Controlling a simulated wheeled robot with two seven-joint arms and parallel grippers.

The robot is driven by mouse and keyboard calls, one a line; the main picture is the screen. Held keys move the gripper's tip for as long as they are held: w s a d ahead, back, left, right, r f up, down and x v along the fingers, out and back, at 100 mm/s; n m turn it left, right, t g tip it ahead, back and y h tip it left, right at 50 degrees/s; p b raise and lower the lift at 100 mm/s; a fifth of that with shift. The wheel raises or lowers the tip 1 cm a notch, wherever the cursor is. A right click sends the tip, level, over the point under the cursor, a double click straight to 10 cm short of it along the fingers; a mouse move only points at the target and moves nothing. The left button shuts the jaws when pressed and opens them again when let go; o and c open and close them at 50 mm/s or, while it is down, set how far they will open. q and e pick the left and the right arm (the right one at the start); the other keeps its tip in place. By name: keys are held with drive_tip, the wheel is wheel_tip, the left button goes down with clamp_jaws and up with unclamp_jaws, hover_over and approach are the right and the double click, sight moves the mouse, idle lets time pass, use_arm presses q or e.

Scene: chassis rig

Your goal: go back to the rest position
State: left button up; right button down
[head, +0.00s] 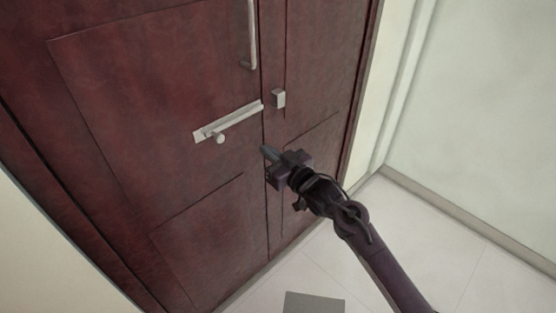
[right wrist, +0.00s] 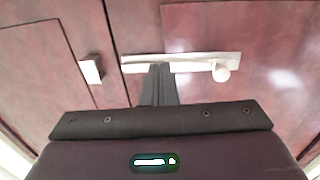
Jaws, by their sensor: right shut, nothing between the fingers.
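My right gripper (head: 268,152) is shut and empty in front of the dark red double door (head: 120,120), just below and to the right of the bolt. Its closed fingers also show in the right wrist view (right wrist: 160,85), overlapping the bolt's plate in the picture. The pale metal slide bolt (head: 232,122) with a round knob (head: 219,138) is on the left door leaf. The bolt bar ends near the seam, apart from the small catch block (head: 279,98) on the right leaf. My left gripper is not in view.
A vertical bar handle (head: 252,35) is above the bolt. A pale wall (head: 490,110) stands at the right. A grey flat patch (head: 314,303) shows at the bottom of the picture. The pale tiled floor (head: 440,250) is clear at the right.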

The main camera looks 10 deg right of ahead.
drive_tip(key=s+d+f+m+g+h, duration=0.15)
drive_tip(key=s+d+f, duration=0.35)
drive_tip(key=f, duration=0.8)
drive_tip(key=s+d+f+m+g+h, duration=0.1)
drive_tip(key=s+d+f+g+h, duration=0.2)
drive_tip(key=s+f, duration=0.7)
drive_tip(key=s+d+f+m+g+h, duration=0.15)
drive_tip(key=d+f, duration=0.25)
drive_tip(key=f, duration=1.2)
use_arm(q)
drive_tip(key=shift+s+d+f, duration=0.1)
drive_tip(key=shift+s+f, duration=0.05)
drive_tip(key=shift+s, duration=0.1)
use_arm(e)
drive_tip(key=s+d+f+g+h, duration=0.1)
drive_tip(key=s+f, duration=0.5)
drive_tip(key=s, duration=0.7)
drive_tip(key=s+d+f+g+h, duration=0.1)
drive_tip(key=s+d+f+g, duration=0.2)
drive_tip(key=s+f, duration=0.4)
drive_tip(key=s+d+f+g+h, duration=0.1)
drive_tip(key=s+f+g, duration=0.3)
drive_tip(key=s, duration=1.4)
wheel_tip(320, 180, down, 3)
drive_tip(key=shift+s+d+r+h, duration=0.2)
drive_tip(key=shift+s+d+h, duration=0.1)
drive_tip(key=shift+d, duration=0.15)
